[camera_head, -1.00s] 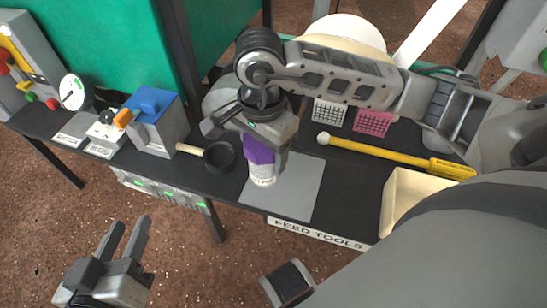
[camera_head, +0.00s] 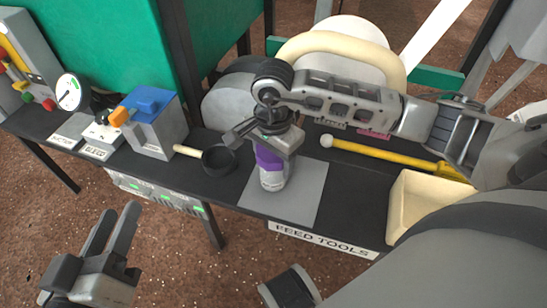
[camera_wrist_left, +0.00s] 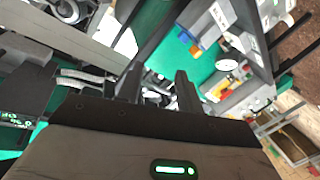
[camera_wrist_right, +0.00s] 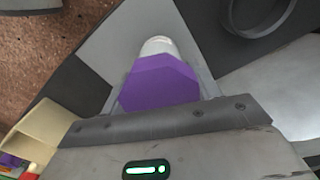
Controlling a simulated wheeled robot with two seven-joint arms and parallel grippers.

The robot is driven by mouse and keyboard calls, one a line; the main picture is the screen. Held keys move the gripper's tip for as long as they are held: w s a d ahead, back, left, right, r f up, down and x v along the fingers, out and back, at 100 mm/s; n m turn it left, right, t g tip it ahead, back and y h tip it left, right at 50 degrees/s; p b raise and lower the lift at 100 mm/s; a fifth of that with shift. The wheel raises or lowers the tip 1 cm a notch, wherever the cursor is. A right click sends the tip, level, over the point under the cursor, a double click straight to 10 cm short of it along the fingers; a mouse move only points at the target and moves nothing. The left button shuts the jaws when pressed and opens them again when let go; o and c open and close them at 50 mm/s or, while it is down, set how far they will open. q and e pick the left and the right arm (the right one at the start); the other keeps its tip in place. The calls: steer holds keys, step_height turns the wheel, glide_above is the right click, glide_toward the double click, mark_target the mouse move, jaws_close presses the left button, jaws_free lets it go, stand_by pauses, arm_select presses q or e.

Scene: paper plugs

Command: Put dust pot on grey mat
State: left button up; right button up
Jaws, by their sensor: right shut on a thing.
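The dust pot (camera_head: 271,171) is a pale cylinder with a purple top. It is upright over the left part of the grey mat (camera_head: 305,190) in the head view; I cannot tell whether its base touches the mat. My right gripper (camera_head: 268,146) is shut on its purple part from above. In the right wrist view the purple top (camera_wrist_right: 158,82) fills the space between the fingers, with the grey mat (camera_wrist_right: 112,40) beyond. My left gripper (camera_head: 118,230) is open and empty, off the front edge of the table at the lower left; its spread fingers show in the left wrist view (camera_wrist_left: 160,85).
A black scoop (camera_head: 219,160) with a pale handle lies left of the mat. A yellow tool (camera_head: 390,157) lies behind it. A cream tray (camera_head: 423,207) stands at the right. A blue-topped box (camera_head: 155,125) and a dial gauge (camera_head: 71,90) stand further left.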

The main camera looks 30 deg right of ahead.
steer(key=shift+f, duration=0.15)
steer(key=o, duration=1)
